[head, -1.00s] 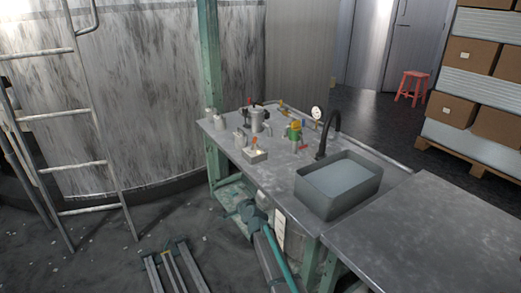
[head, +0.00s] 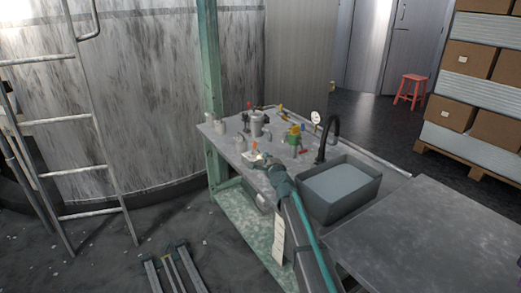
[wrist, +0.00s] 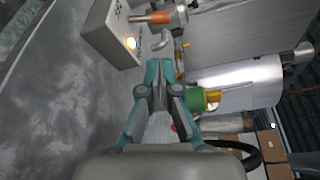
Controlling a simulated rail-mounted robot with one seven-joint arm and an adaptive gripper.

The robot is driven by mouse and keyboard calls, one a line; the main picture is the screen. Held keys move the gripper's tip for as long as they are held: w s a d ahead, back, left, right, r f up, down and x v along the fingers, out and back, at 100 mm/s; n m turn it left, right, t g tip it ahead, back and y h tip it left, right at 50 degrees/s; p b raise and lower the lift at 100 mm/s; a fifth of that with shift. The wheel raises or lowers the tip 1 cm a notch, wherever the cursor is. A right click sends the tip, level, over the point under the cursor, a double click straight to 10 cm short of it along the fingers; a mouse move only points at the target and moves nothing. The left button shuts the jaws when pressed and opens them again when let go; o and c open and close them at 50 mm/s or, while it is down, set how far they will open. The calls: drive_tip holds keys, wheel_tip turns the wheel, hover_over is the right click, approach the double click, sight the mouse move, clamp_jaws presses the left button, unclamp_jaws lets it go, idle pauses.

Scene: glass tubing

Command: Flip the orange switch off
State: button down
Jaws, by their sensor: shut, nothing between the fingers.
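The orange switch (wrist: 155,18) is a short lever with an orange sleeve and metal tip, at the top of the wrist view. It projects from a pale box (wrist: 105,32) with a lit round lamp (wrist: 131,43). In the head view the orange switch (head: 254,145) shows small above the bench top, with the box partly hidden behind my gripper (head: 263,161). In the wrist view my gripper (wrist: 158,66) is shut and empty. Its fingertips are just below and to the right of the box, apart from the switch.
A grey sink (head: 345,190) with a black tap (head: 327,138) is right of my arm. A green and yellow valve (wrist: 203,100) is close to my fingers' right. A metal pot (head: 257,122) and several small fittings stand behind the box.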

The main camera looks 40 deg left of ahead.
sight(261, 156)
drive_tip(key=x, duration=1)
drive_tip(key=shift+b, duration=0.3)
drive_tip(key=shift+d+f+b, duration=0.15)
drive_tip(key=shift+b, duration=0.6)
